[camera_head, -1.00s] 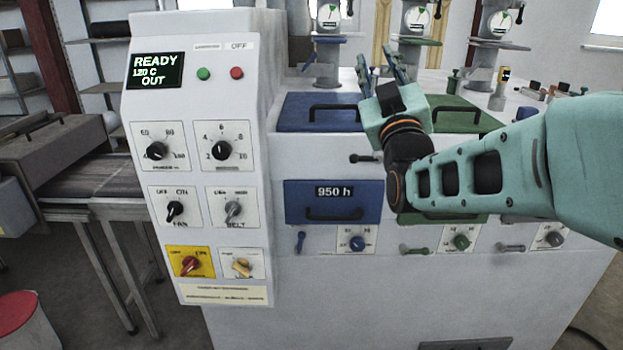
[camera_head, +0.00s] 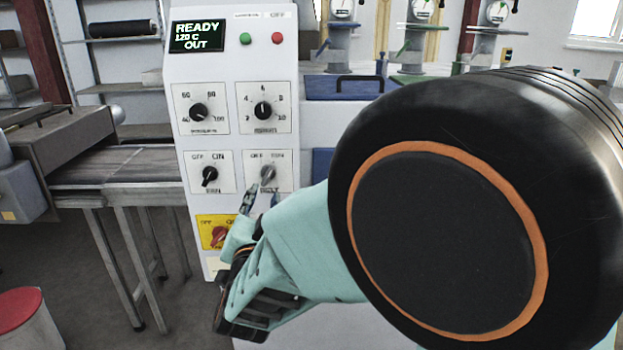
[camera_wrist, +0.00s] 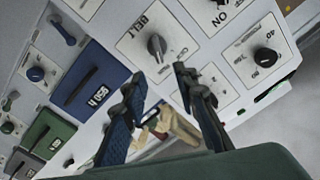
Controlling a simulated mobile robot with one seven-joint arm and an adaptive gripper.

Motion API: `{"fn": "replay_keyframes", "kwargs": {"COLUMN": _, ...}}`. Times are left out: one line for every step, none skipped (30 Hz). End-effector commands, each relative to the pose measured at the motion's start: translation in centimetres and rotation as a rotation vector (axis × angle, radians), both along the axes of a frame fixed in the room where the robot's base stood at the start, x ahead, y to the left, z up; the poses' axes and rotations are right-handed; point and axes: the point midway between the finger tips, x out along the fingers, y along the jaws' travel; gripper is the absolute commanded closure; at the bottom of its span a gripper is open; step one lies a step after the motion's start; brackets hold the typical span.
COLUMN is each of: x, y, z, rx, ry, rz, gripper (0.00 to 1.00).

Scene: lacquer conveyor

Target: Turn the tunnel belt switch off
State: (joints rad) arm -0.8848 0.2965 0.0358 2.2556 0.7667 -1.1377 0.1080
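The belt switch (camera_head: 267,174) is a grey knob on a white plate on the sloped control panel (camera_head: 228,85). Its pointer leans to the upper right in the head view. The knob also shows in the wrist view (camera_wrist: 157,47), above and between my fingertips, with "BELT" on its plate. My gripper (camera_head: 262,193) is just below and in front of the knob in the head view. In the wrist view my gripper (camera_wrist: 160,79) has its two fingers apart, with nothing held between them. I cannot tell whether a fingertip touches the plate.
The fan switch (camera_head: 209,176) is a black knob left of the belt switch. A red knob on a yellow plate (camera_head: 216,232) is below it. Two dials (camera_head: 263,110) sit above.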

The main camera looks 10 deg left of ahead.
Motion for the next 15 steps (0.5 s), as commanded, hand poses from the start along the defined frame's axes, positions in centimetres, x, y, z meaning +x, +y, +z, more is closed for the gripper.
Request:
{"fn": "replay_keyframes", "kwargs": {"x": -0.1, "y": 0.1, "z": -0.4, "rx": 0.006, "ry": 0.008, "rz": -0.002, "gripper": 0.73}}
{"fn": "replay_keyframes", "kwargs": {"x": 0.0, "y": 0.1, "z": -0.5, "rx": 0.009, "ry": 0.01, "rz": -0.004, "gripper": 0.73}}
{"fn": "replay_keyframes", "kwargs": {"x": 0.1, "y": 0.2, "z": -0.6, "rx": 0.011, "ry": 0.012, "rz": -0.004, "gripper": 0.73}}
{"fn": "replay_keyframes", "kwargs": {"x": 0.4, "y": 0.2, "z": -0.6, "rx": 0.011, "ry": 0.014, "rz": -0.004, "gripper": 0.73}}
{"fn": "replay_keyframes", "kwargs": {"x": 0.7, "y": 0.3, "z": -0.6, "rx": 0.012, "ry": 0.013, "rz": -0.005, "gripper": 0.73}}
{"fn": "replay_keyframes", "kwargs": {"x": 1.2, "y": 0.4, "z": -0.5, "rx": 0.011, "ry": 0.013, "rz": -0.005, "gripper": 0.73}}
{"fn": "replay_keyframes", "kwargs": {"x": 1.6, "y": 0.5, "z": -0.5, "rx": 0.011, "ry": 0.013, "rz": -0.003, "gripper": 0.73}}
{"fn": "replay_keyframes", "kwargs": {"x": 2.1, "y": 0.7, "z": -0.5, "rx": 0.011, "ry": 0.012, "rz": -0.004, "gripper": 0.73}}
{"fn": "replay_keyframes", "kwargs": {"x": 2.8, "y": 0.8, "z": -0.5, "rx": 0.01, "ry": 0.012, "rz": -0.005, "gripper": 0.73}}
{"fn": "replay_keyframes", "kwargs": {"x": 3.4, "y": 0.9, "z": -0.4, "rx": 0.012, "ry": 0.011, "rz": -0.004, "gripper": 0.73}}
{"fn": "replay_keyframes", "kwargs": {"x": 4.0, "y": 1.1, "z": -0.5, "rx": 0.011, "ry": 0.012, "rz": -0.004, "gripper": 0.73}}
{"fn": "replay_keyframes", "kwargs": {"x": 4.8, "y": 1.3, "z": -0.4, "rx": 0.011, "ry": 0.011, "rz": -0.004, "gripper": 0.73}}
{"fn": "replay_keyframes", "kwargs": {"x": 5.4, "y": 1.4, "z": -0.4, "rx": 0.01, "ry": 0.011, "rz": -0.005, "gripper": 0.73}}
{"fn": "replay_keyframes", "kwargs": {"x": 6.0, "y": 1.5, "z": -0.5, "rx": 0.01, "ry": 0.012, "rz": -0.004, "gripper": 0.73}}
{"fn": "replay_keyframes", "kwargs": {"x": 6.7, "y": 1.7, "z": -0.4, "rx": 0.01, "ry": 0.01, "rz": -0.004, "gripper": 0.73}}
